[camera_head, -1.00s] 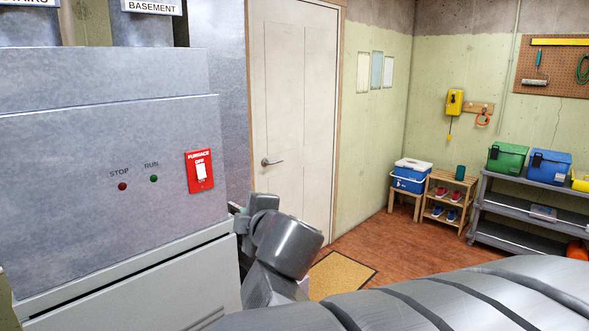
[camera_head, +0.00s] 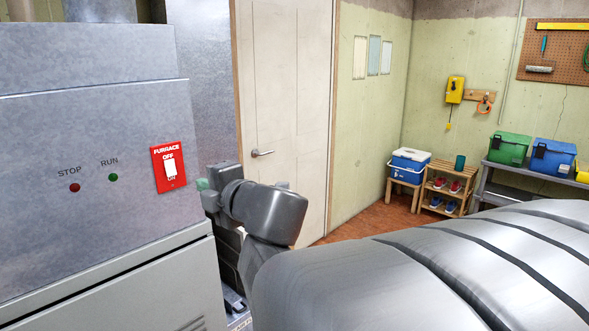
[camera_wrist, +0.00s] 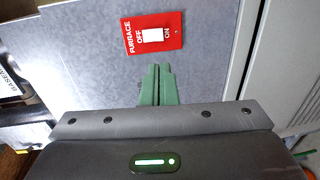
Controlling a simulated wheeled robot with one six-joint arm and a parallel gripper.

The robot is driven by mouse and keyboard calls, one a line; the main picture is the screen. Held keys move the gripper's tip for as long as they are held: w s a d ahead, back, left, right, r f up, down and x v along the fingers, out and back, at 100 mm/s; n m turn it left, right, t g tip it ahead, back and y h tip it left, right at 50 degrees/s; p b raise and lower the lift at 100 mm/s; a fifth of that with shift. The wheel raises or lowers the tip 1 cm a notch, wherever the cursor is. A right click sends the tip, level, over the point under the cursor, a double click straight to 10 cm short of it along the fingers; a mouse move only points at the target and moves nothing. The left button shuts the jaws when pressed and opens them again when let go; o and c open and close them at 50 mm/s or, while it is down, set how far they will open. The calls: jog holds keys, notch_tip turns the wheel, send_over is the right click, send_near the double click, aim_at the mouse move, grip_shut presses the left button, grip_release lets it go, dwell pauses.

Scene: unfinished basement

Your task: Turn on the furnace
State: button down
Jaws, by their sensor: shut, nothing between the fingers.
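The furnace (camera_head: 80,130) is a large grey metal cabinet at the left of the head view. On its front is a red switch plate (camera_head: 159,182) lettered FURNACE, with OFF above and ON below a white rocker (camera_head: 170,168). The plate also shows in the wrist view (camera_wrist: 174,43), turned sideways. A red STOP light (camera_head: 75,187) and a green RUN light (camera_head: 113,177) sit left of it. My gripper (camera_wrist: 157,72) has green fingers pressed together and empty, just short of the plate in the wrist view. In the head view its green tip (camera_head: 202,184) is right of the plate, mostly hidden by my arm.
A white door (camera_head: 285,100) stands behind my arm. A blue cooler (camera_head: 408,166), a wooden shoe rack (camera_head: 428,192) and a shelf with green (camera_head: 508,148) and blue boxes (camera_head: 552,155) line the far wall. Some reddish floor is clear before them.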

aim_at(172, 175)
jog(key=b+x, duration=0.1)
jog(key=x, duration=1.2)
jog(key=shift+w, duration=0.1)
jog(key=shift+w+a, duration=0.15)
jog(key=shift+f+b, duration=0.1)
jog(key=shift+b, duration=0.2)
jog(key=shift+w+a+f, duration=0.1)
